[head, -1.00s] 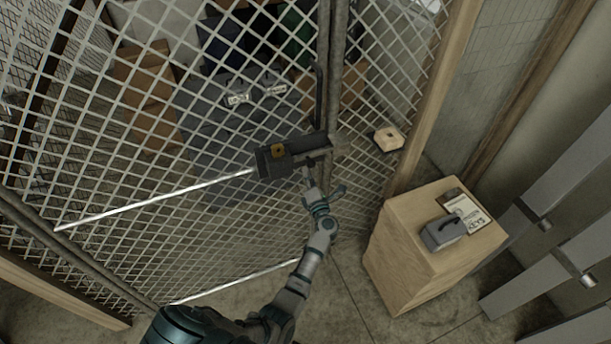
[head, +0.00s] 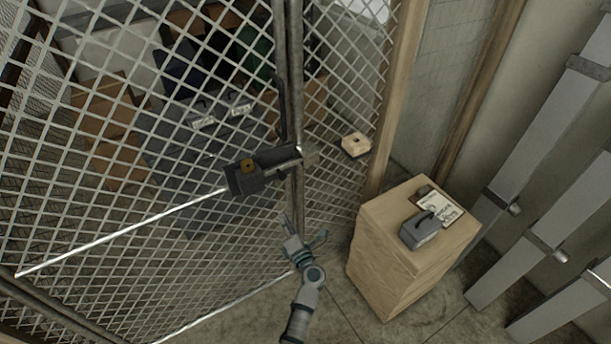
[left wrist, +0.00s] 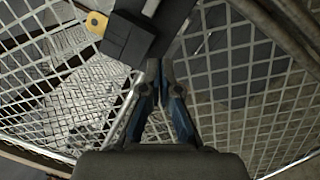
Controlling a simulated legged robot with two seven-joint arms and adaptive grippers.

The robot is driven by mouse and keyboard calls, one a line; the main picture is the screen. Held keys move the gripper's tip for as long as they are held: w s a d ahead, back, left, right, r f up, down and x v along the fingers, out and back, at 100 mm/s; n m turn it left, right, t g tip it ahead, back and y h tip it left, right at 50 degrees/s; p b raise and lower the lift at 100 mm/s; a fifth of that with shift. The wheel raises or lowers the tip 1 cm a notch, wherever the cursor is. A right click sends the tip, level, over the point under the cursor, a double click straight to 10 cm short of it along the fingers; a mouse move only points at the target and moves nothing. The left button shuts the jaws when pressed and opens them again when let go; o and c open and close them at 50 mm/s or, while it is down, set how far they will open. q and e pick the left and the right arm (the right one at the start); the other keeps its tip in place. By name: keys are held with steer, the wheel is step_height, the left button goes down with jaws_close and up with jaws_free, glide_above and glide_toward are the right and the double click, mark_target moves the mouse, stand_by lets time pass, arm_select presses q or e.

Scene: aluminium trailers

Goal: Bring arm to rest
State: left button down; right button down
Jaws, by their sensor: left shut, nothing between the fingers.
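My left gripper (head: 303,240) is in the head view, just below the latch box (head: 262,169) on the mesh gate (head: 130,240). It looks apart from the latch and from the gate post. In the left wrist view its fingers (left wrist: 163,85) are together with nothing between them. The dark latch box with its yellow disc also shows at the top of the left wrist view (left wrist: 130,38). My right gripper is in neither view.
A wooden cabinet (head: 395,270) stands to the right of my arm, with a grey padlock-shaped box (head: 423,230) and a sign (head: 442,208) on top. A small beige box (head: 355,144) sits beside the gate post. Grey beams (head: 520,240) lean at the far right. Boxes (head: 105,130) stand behind the mesh.

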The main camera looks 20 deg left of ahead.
arm_select(q)
steer(key=s+d+f+m+t+h, duration=0.15)
steer(key=d+f+m+h, duration=0.3)
steer(key=f+m, duration=0.5)
steer(key=s+d+f+m+t+h, duration=0.15)
steer(key=d+f+m+h, duration=0.4)
steer(key=f, duration=0.65)
steer(key=s+d+f+m+g+h, duration=0.1)
steer(key=s+f+m+g+h, duration=0.15)
steer(key=s+f+m, duration=0.5)
steer(key=s+f+m+g+h, duration=0.25)
steer(key=s+f, duration=0.25)
steer(key=f, duration=0.5)
steer(key=s+a+f+m+g, duration=0.1)
steer(key=s+f+m+g, duration=0.2)
steer(key=s+f, duration=0.45)
steer(key=s+a+f+m+g, duration=0.2)
steer(key=s+f+g, duration=0.15)
steer(key=s, duration=0.65)
steer(key=s+a+f+m+g, duration=0.2)
steer(key=s+a+f, duration=0.1)
steer(key=s, duration=0.6)
steer(key=s+a+f+m+g+y, duration=0.1)
steer(key=s+a+f+m+g, duration=0.1)
steer(key=s, duration=0.8)
steer(key=shift+a+f+m+y, duration=0.3)
steer(key=shift+a+f, duration=0.1)
steer(key=shift+a, duration=0.5)
steer(key=shift+w+d, duration=0.1)
